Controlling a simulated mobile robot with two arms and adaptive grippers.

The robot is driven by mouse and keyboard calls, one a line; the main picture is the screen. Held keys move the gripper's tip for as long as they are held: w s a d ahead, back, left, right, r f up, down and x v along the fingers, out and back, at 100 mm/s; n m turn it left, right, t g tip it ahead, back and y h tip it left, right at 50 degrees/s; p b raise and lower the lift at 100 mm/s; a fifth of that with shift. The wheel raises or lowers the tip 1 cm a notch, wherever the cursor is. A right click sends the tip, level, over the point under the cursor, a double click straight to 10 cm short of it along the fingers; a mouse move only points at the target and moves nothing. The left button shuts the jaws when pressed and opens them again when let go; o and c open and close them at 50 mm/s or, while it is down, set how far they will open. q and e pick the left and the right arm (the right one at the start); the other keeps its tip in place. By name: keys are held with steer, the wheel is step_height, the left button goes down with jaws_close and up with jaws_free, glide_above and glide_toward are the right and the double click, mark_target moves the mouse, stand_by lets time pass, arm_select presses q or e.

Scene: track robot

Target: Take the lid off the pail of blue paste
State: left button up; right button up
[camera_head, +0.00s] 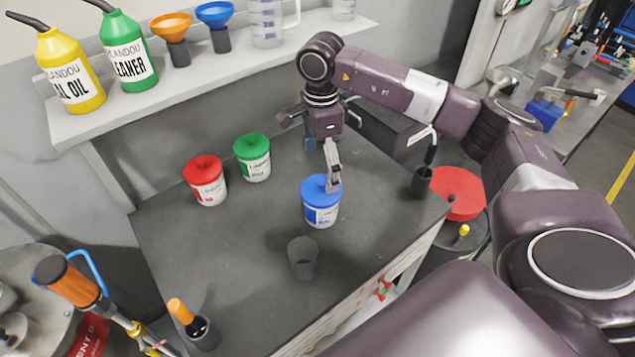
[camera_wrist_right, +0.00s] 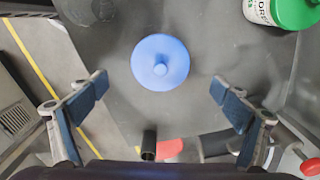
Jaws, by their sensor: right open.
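The pail of blue paste (camera_head: 321,214) is white with a printed label and stands upright on the dark bench. Its blue lid (camera_head: 314,186) sits on top. In the right wrist view the round blue lid (camera_wrist_right: 160,50) with its central knob (camera_wrist_right: 160,70) lies between the fingers, seen from above. My right gripper (camera_head: 322,166) is open over the pail, one finger in front of the lid in the head view. The wrist view shows the right gripper's fingers (camera_wrist_right: 160,89) wide apart, with clear space on both sides of the lid. My left gripper is not in view.
A red-lidded pail (camera_head: 207,188) and a green-lidded pail (camera_head: 254,165) stand left of the blue one. A dark empty cup (camera_head: 302,258) is in front of it. A dark holder (camera_head: 421,182) stands at the bench's right edge. The bench's left middle is clear.

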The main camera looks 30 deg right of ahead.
mark_target(322, 182)
steer(key=f+p, duration=0.2)
steer(key=shift+s+d+f, duration=0.15)
steer(key=shift+s+f, duration=0.05)
steer(key=shift+f, duration=0.1)
step_height(322, 182, down, 2)
steer(key=shift+w+f+p, duration=0.15)
steer(key=shift+f+p, duration=0.05)
steer(key=shift+p, duration=0.4)
steer(key=shift+f, duration=0.45)
steer(key=c, duration=2.5)
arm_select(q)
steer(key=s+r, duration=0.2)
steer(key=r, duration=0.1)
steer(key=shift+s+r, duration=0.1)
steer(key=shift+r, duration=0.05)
arm_select(e)
jaws_close()
